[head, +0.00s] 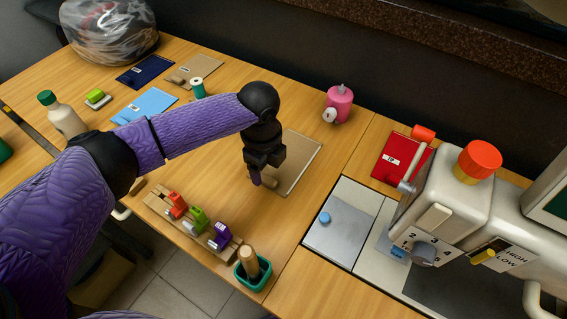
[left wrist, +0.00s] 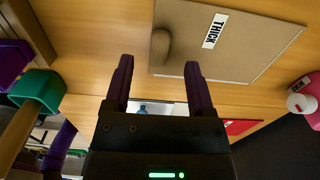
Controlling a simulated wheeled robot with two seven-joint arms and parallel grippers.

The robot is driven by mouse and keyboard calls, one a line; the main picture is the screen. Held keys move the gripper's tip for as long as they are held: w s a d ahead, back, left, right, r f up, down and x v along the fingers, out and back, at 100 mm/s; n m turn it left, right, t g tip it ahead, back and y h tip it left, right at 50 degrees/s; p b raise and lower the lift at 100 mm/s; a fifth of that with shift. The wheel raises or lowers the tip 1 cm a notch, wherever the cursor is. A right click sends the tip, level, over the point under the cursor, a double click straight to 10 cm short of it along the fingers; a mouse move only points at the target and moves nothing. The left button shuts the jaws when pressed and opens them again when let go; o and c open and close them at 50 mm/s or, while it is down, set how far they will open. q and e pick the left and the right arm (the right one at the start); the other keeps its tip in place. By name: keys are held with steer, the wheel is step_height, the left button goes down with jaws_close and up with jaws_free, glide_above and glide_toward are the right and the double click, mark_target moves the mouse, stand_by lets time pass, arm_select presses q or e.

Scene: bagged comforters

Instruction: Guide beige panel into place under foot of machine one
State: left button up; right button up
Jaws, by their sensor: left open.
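A beige panel (head: 302,160) lies flat on the wooden table in the head view, partly hidden behind my left gripper. In the left wrist view the panel (left wrist: 262,42) carries a THICK label and a brown grip knob (left wrist: 160,46) near its edge. My left gripper (head: 256,181) points down near the knob side of the panel. Its fingers (left wrist: 160,84) are apart with nothing between them. The pale machine (head: 450,190) stands at the right, with a numbered dial and red knob. Its foot (head: 405,186) is above the grey plate area. My right gripper is not in view.
A red panel (head: 397,160) lies behind the machine foot. A pink bottle (head: 339,103) stands beyond the beige panel. A wooden rack (head: 190,222) with coloured clips and a green cup (head: 253,272) are at the front edge. Bare table lies between panel and grey plate (head: 343,230).

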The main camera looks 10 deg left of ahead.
mark_target(266, 178)
arm_select(q)
step_height(266, 178, down, 4)
steer(key=shift+r+b, duration=0.15)
steer(key=shift+b, duration=0.45)
steer(key=shift+r, duration=0.2)
steer(key=shift+c, duration=1)
steer(key=c, duration=0.7)
jaws_close()
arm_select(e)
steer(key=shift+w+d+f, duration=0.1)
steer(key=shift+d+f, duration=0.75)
